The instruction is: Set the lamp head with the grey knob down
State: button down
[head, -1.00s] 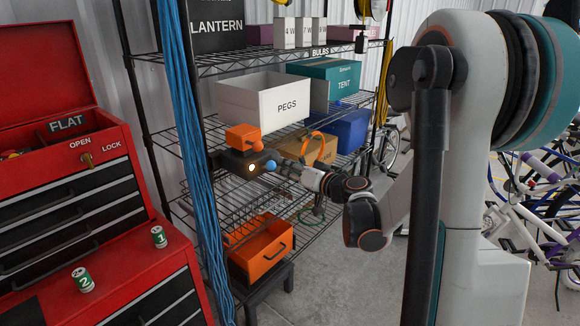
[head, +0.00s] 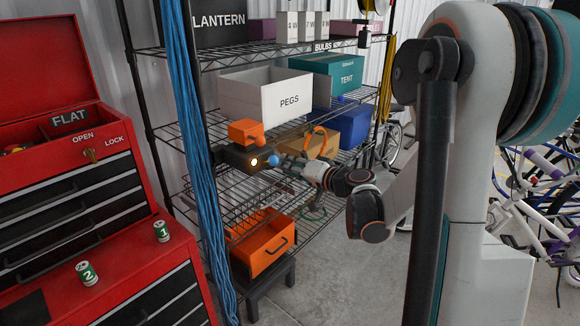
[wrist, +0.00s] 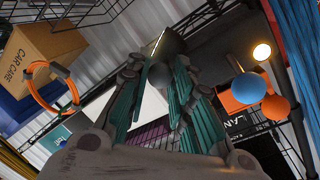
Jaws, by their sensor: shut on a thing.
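In the wrist view, my gripper (wrist: 158,100) is shut on the lamp head with the grey knob. The grey knob (wrist: 160,75) shows between the teal-lined fingers, with the dark lamp head (wrist: 170,44) beyond it. Beside it are a blue knob (wrist: 250,88), an orange knob (wrist: 275,107) and a glowing lamp face (wrist: 262,51).
An orange block (head: 246,132) sits above the dark lamp housing. A PEGS box (head: 250,98), a brown box (head: 312,143) with an orange ring and a blue box (head: 343,125) are on the wire rack. Blue cables (head: 188,150) hang at its left. An orange bin (head: 262,250) is below.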

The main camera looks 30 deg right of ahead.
jog(key=c, duration=1.4)
grip_release()
jog(key=shift+s, duration=0.1)
jog(key=v, duration=1.2)
